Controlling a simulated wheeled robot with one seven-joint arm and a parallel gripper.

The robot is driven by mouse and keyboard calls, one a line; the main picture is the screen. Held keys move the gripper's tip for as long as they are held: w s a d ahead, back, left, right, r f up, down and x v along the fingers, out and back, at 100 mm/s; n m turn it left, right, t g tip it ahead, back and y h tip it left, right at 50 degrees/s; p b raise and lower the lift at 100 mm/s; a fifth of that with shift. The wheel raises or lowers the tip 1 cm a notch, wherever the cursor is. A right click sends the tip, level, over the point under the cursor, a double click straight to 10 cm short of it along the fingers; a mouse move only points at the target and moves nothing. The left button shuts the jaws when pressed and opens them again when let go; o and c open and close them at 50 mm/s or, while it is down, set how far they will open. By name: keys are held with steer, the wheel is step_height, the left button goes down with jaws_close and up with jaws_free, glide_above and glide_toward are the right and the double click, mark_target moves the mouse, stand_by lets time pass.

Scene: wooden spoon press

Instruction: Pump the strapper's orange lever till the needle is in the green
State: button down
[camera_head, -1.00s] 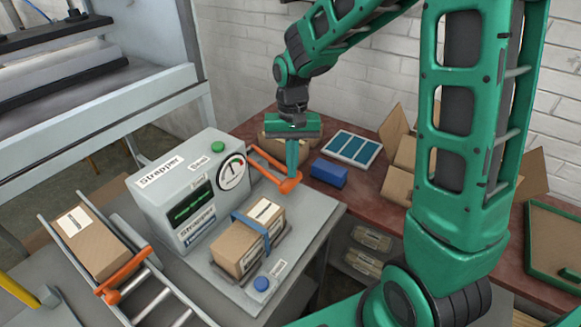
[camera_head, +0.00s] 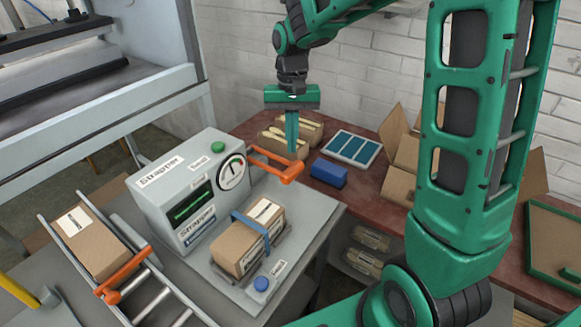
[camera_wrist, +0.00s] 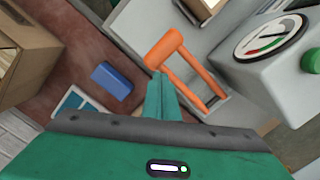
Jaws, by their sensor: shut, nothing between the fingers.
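The white strapper (camera_head: 165,195) stands on a grey bench, with a round gauge (camera_head: 232,172) on its front; the gauge also shows in the wrist view (camera_wrist: 271,36). The needle's exact place against the green is too small to tell. The orange lever (camera_head: 270,160) sticks out beside the gauge, with a thick crossbar at its outer end; it also shows in the wrist view (camera_wrist: 203,77). My gripper (camera_head: 292,148) is shut and empty, pointing down at the lever's outer end. In the wrist view its fingertips (camera_wrist: 157,80) are beside the crossbar; contact cannot be told.
A strapped carton (camera_head: 240,250) sits on the strapper's plate near a blue button (camera_head: 261,284). Another carton (camera_head: 92,242) lies on the roller track at left. A blue block (camera_head: 328,173), a blue-panelled tray (camera_head: 352,148) and open boxes stand on the red-brown table behind.

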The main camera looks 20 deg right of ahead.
mark_target(292, 166)
step_height(292, 166, up, 6)
steer(key=shift+w+d, duration=0.15)
steer(key=shift+w, duration=0.2)
stand_by(1.2)
steer(key=s, duration=0.1)
steer(key=s+a, duration=0.1)
steer(key=s, duration=0.1)
steer(key=shift+s+a+f, duration=0.15)
steer(key=shift+f, duration=0.05)
steer(key=shift+f, duration=0.1)
steer(key=shift+s+a+f, duration=0.1)
steer(key=shift+s+f, duration=0.1)
steer(key=shift+f, duration=1.5)
steer(key=shift+s+f, duration=0.15)
steer(key=shift+f, duration=1.55)
